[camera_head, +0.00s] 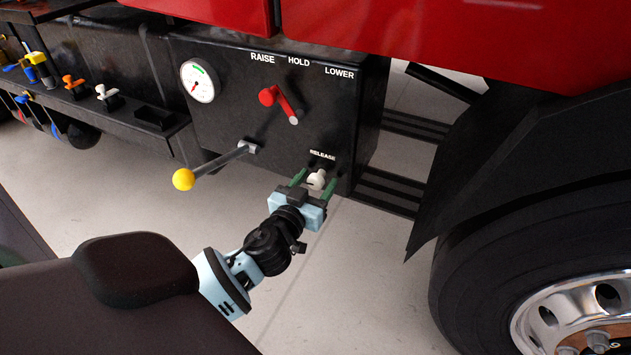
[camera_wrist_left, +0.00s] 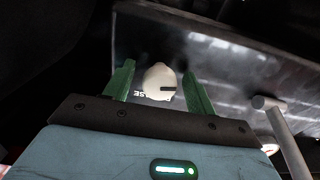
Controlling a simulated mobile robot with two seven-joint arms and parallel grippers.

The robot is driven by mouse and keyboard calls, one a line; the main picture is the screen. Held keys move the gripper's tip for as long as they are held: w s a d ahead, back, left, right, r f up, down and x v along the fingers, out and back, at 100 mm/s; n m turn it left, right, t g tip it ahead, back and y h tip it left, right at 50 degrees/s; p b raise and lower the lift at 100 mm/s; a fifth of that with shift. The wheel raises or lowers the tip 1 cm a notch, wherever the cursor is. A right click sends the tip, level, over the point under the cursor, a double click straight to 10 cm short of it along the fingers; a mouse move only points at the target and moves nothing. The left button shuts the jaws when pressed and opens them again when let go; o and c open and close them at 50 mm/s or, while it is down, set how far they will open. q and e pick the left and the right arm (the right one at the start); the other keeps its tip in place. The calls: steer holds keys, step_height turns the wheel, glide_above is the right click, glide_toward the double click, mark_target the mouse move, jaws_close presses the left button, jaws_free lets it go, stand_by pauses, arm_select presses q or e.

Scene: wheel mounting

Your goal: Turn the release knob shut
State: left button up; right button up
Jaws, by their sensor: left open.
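The release knob (camera_head: 316,180) is a small whitish knob under the RELEASE label, low on the black control panel (camera_head: 225,130). My left gripper (camera_head: 314,184) is open in front of the panel, with one green finger on each side of the knob. In the left wrist view the knob (camera_wrist_left: 159,82) sits between the two green fingers (camera_wrist_left: 159,85), with a dark mark running to its right edge. Gaps show on both sides of the knob there. My right gripper is not in view.
A lever with a yellow ball (camera_head: 184,179) sticks out left of the knob. A red lever (camera_head: 279,102) and a gauge (camera_head: 197,81) are higher on the panel. A large wheel (camera_head: 560,270) stands at right. A tool rack (camera_head: 90,100) is at left.

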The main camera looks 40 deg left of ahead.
arm_select(q)
steer(key=shift+w, duration=0.2)
steer(key=c, duration=1)
